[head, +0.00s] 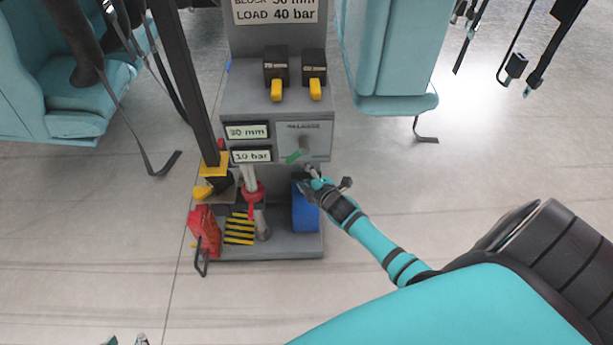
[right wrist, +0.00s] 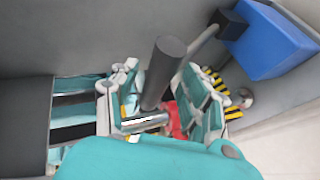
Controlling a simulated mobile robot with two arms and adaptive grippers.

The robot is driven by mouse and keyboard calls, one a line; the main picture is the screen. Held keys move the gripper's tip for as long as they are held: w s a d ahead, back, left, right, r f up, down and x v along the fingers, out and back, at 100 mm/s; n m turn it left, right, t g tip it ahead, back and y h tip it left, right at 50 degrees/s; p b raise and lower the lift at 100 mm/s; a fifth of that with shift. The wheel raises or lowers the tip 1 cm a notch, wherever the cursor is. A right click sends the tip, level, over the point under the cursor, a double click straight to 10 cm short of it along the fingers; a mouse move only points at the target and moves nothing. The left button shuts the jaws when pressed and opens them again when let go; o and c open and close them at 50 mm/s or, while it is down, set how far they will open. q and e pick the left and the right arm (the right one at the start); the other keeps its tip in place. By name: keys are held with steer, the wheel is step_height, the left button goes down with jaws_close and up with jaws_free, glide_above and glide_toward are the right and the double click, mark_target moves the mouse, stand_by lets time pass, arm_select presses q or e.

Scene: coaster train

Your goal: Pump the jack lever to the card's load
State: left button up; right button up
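The card (head: 275,12) at the top of the grey stand reads LOAD 40 bar, with a partly cut-off BLOCK line above. The lower display (head: 252,156) reads 10 bar and the upper one (head: 247,132) reads 30 mm. My right gripper (head: 313,178) is at the stand's right side, above the blue box (head: 305,212), and hides most of the lever in the head view. In the right wrist view, the lever's dark round grip (right wrist: 165,72) stands between its spread fingers (right wrist: 163,92); firm contact is not visible. Only small tips of my left gripper (head: 126,341) show at the bottom edge.
The stand has two yellow-handled switches (head: 295,90) and a panel with a green-tipped knob (head: 298,155). A red block (head: 205,232), a red-collared part (head: 254,192) and striped plates (head: 240,229) sit low on the left. Teal seats (head: 390,60) flank the stand.

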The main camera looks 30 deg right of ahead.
steer(key=shift+s, duration=0.15)
steer(key=v, duration=1.1)
steer(key=shift+s+r, duration=0.25)
steer(key=shift+s, duration=0.05)
